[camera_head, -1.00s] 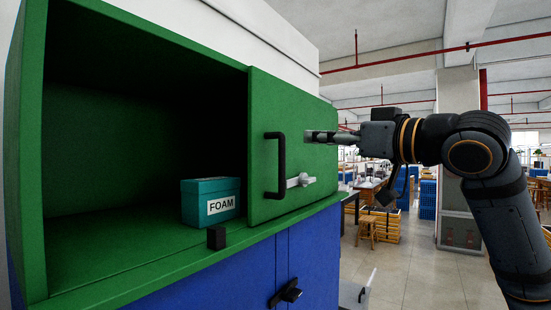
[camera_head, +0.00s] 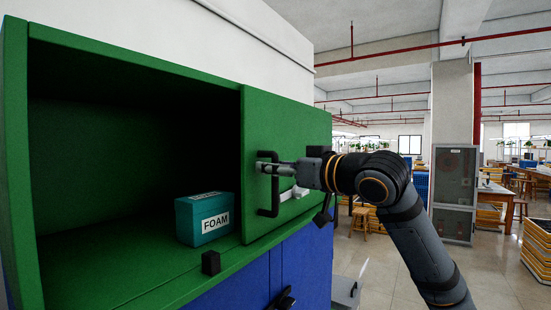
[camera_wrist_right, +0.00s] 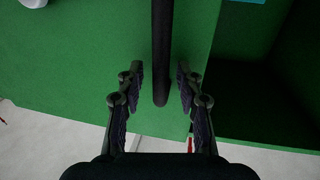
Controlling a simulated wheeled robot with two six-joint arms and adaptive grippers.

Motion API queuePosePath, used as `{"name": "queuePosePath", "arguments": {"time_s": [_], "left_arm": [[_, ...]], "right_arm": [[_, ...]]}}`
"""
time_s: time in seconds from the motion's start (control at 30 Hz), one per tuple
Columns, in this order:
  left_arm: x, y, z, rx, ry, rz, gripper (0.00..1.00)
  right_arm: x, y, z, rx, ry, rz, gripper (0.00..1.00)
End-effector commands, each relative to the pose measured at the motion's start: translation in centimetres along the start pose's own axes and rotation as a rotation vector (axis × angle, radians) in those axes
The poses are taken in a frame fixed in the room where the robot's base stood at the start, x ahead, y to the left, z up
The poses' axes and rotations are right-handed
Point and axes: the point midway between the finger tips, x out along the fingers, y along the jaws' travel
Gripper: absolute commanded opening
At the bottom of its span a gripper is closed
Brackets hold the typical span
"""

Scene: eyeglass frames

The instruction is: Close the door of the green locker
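The green locker (camera_head: 13,150) stands at the left with its left part open and dark inside. Its green door (camera_head: 290,120) is at the right of the opening and bears a black vertical bar handle (camera_head: 275,195) and a silver latch (camera_head: 293,193). My right gripper (camera_head: 262,167) is at the upper part of the handle. In the right wrist view, my right gripper (camera_wrist_right: 160,88) is open, with one finger on each side of the handle bar (camera_wrist_right: 161,50) and gaps between. My left gripper is not in view.
A teal box labelled FOAM (camera_head: 205,218) stands inside the locker near the door's edge. A small black block (camera_head: 210,262) sits on the front edge. Blue cabinet doors (camera_head: 305,265) are below. Open floor (camera_head: 390,265) lies to the right.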

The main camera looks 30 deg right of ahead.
Motion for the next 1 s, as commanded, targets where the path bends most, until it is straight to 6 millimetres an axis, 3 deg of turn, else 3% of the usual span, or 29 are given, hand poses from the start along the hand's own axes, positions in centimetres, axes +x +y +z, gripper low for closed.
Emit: {"name": "queuePosePath", "arguments": {"time_s": [0.17, 0.47, 1.0], "left_arm": [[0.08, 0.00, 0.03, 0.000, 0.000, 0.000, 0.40], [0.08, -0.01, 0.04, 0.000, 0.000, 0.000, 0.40], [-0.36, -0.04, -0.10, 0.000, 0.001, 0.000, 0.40]], "right_arm": [[0.00, 0.02, 0.07, 0.000, 0.000, 0.001, 0.36], [-0.02, 0.03, 0.04, 0.000, 0.001, 0.001, 0.00], [0.35, 0.27, -0.08, 0.000, -0.001, 0.001, 0.00]]}}
